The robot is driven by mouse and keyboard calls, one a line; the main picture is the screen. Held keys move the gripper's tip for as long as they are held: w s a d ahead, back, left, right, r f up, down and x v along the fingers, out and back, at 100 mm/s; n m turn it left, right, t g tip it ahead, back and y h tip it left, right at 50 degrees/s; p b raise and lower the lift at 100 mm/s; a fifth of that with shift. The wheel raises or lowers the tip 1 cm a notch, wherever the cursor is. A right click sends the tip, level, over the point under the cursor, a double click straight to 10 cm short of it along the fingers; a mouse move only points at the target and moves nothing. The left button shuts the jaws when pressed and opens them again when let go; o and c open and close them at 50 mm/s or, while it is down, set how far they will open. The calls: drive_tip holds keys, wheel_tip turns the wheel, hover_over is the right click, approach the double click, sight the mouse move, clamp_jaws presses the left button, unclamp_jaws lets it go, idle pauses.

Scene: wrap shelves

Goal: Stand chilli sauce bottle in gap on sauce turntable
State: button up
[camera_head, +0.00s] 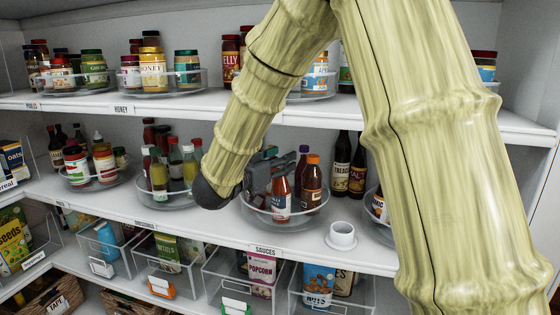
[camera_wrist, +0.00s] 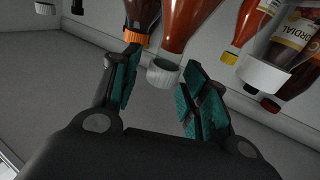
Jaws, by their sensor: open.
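A red sauce bottle with a pale label, likely the chilli sauce bottle (camera_head: 281,206), stands upright on the clear sauce turntable (camera_head: 284,224) above the "SAUCES" tag. My gripper (camera_head: 280,172) is at its neck and hides its cap. In the wrist view, which appears upside down, my gripper (camera_wrist: 158,85) is open, with a pale-capped red bottle (camera_wrist: 187,25) between or just beyond its teal-padded fingers. Contact cannot be told. An orange-capped bottle (camera_head: 312,185) stands close at the right; an orange cap (camera_wrist: 136,37) shows beside one finger. A purple-capped bottle stands behind.
A white cup-like holder (camera_head: 341,235) stands on the shelf right of the turntable. Another turntable with oil bottles (camera_head: 175,172) is at the left. Dark bottles (camera_head: 357,168) stand behind at the right. The upper shelf (camera_head: 150,104) overhangs my arm.

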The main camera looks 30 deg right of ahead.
drive_tip(key=shift+r, duration=0.2)
drive_tip(key=b+v, duration=0.5)
drive_tip(key=v, duration=0.7)
drive_tip(key=shift+f, duration=0.1)
